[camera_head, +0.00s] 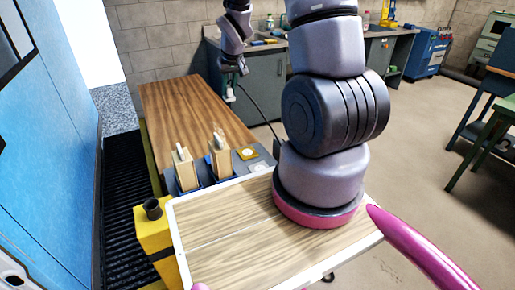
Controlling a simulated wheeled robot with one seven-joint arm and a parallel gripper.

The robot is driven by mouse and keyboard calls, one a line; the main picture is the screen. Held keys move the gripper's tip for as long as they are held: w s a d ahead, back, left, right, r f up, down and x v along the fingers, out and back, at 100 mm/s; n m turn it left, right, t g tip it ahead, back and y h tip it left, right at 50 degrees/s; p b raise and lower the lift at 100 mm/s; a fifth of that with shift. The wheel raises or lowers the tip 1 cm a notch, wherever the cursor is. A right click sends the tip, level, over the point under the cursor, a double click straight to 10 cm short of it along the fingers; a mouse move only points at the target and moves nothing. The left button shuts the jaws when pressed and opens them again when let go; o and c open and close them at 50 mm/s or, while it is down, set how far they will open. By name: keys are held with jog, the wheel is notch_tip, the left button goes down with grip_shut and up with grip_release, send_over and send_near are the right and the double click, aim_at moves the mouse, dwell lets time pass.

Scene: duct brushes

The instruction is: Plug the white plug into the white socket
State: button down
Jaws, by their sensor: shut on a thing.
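My gripper (231,78) hangs pointing down above the far right part of the wooden table, in front of the grey cabinets. It is shut on a small white thing, which looks like the white plug (230,93). A black cable runs from there down to the right, toward the dark edge beside my arm's base. A pale square plate with a yellow rim (248,153) lies on the grey strip, below the plug in the picture. A whitish plate (259,166) lies closer to me. I cannot tell which is the white socket. The plug is apart from both.
Two beige brushes (185,170) (221,158) stand upright in blue holders on the grey strip (211,178). The wooden table top (190,110) behind them is clear. A blue wall panel (50,150) rises at left. Grey cabinets (262,85) stand at the back.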

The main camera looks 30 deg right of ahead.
jog(key=s+d+f+n+g+y, duration=0.1)
jog(key=s+d+f+n, duration=0.1)
jog(key=f+n, duration=0.4)
jog(key=s+d+f+n+g+y, duration=0.1)
jog(key=d+f+n, duration=0.3)
jog(key=f, duration=0.7)
jog(key=s+d+f+n+g+y, duration=0.2)
jog(key=d+f+n, duration=0.2)
jog(key=f+n, duration=0.4)
jog(key=shift+s+f+g, duration=0.3)
jog(key=shift+d+y, duration=0.1)
jog(key=shift+y, duration=0.2)
jog(key=shift+f, duration=2.9)
jog(key=shift+f, duration=0.55)
jog(key=c, duration=0.6)
grip_release()
